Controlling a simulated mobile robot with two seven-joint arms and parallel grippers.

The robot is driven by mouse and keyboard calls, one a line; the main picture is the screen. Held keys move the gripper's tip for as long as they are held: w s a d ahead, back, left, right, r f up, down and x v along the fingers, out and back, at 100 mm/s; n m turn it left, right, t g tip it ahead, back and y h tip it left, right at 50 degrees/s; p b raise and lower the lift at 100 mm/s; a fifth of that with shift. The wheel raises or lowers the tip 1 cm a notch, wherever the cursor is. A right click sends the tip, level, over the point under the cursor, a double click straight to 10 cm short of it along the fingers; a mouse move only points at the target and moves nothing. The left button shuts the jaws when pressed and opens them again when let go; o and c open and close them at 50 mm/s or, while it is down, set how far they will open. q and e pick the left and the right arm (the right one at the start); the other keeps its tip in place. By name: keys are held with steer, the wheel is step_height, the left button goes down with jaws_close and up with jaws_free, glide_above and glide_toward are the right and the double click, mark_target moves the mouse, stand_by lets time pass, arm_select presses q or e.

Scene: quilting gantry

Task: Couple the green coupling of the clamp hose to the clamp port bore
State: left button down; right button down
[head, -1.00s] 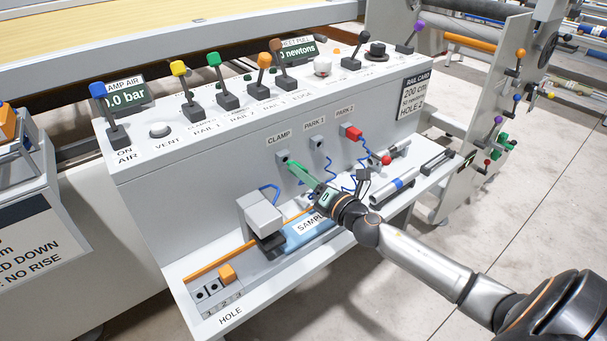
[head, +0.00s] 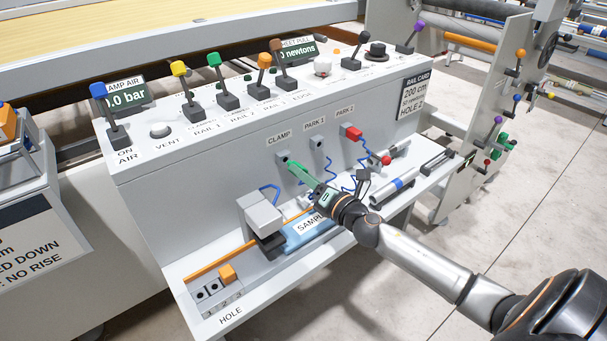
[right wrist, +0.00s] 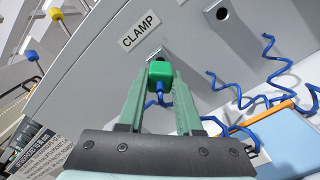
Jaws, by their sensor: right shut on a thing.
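The green coupling (right wrist: 161,72) is between the fingertips of my right gripper (right wrist: 160,80) in the right wrist view, with its blue clamp hose (right wrist: 160,92) trailing back between the fingers. The gripper is shut on it. The clamp port (head: 284,158) is on the console front under the CLAMP label. In the right wrist view the clamp port bore (right wrist: 158,57) shows as a dark patch just beyond the coupling, which partly covers it. I cannot tell whether they touch. In the head view my right gripper (head: 294,167) points at the port from the lower right. My left gripper is not in view.
The PARK 1 port (head: 318,143) looks empty. A red coupling (head: 353,132) sits at PARK 2. Below are a shelf with a blue sample (head: 306,231), a grey block (head: 260,212) and coiled blue hoses (head: 362,172). Coloured levers (head: 220,80) line the console top.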

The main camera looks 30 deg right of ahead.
steer(key=shift+w+a, duration=0.1)
steer(key=shift+w, duration=1.25)
steer(key=shift+w, duration=0.1)
steer(key=c, duration=0.5)
jaws_free()
